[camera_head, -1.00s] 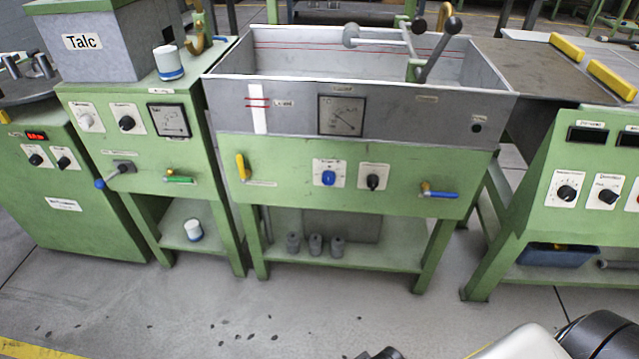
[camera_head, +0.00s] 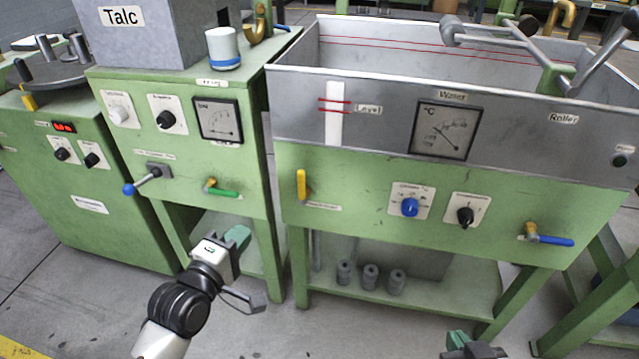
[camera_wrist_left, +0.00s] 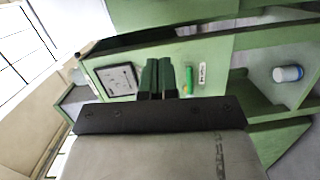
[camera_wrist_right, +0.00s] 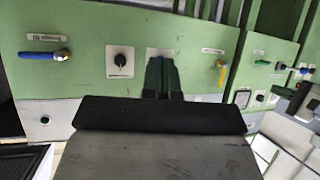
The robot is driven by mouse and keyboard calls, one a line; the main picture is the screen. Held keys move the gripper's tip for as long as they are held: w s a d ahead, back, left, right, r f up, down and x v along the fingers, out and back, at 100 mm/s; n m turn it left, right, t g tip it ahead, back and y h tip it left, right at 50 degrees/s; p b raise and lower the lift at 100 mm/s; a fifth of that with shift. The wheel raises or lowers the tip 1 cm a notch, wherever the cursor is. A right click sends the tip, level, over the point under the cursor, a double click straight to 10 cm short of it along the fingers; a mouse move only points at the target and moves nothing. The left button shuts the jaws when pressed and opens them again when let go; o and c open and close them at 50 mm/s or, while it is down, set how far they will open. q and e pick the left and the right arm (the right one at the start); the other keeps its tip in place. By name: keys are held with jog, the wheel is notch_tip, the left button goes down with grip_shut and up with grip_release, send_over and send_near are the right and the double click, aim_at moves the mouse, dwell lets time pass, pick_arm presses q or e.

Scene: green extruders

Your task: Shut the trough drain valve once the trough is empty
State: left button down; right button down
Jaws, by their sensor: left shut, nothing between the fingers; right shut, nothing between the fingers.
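The grey trough (camera_head: 400,75) sits on a green stand. Its inner back wall shows red lines and no water is visible, but its floor is hidden. A white level strip with red marks (camera_head: 333,112) is on its front. Below are a yellow-handled valve (camera_head: 301,186), handle upright, and a blue-handled valve (camera_head: 550,239), handle level. Both also show in the right wrist view, yellow (camera_wrist_right: 221,72) and blue (camera_wrist_right: 42,55); their labels are too blurred to read surely. My left gripper (camera_head: 238,238) is shut, empty, before the talc stand. My right gripper (camera_head: 457,340) is shut, empty, low before the trough stand.
The talc stand has a green-handled valve (camera_head: 222,191) and a blue-tipped lever (camera_head: 145,180) jutting forward. A blue knob (camera_head: 409,207) and black knob (camera_head: 465,215) sit between the trough valves. Several grey weights (camera_head: 370,277) stand on the lower shelf.

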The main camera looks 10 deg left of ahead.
aim_at(302, 187)
pick_arm(q)
jog(key=shift+w+d+r+n, duration=0.25)
jog(key=shift+w+r, duration=0.2)
jog(key=shift+r, duration=0.3)
pick_arm(e)
jog(key=shift+d+r+t, duration=0.15)
jog(key=shift+r+t, duration=0.15)
jog(key=shift+r, duration=0.2)
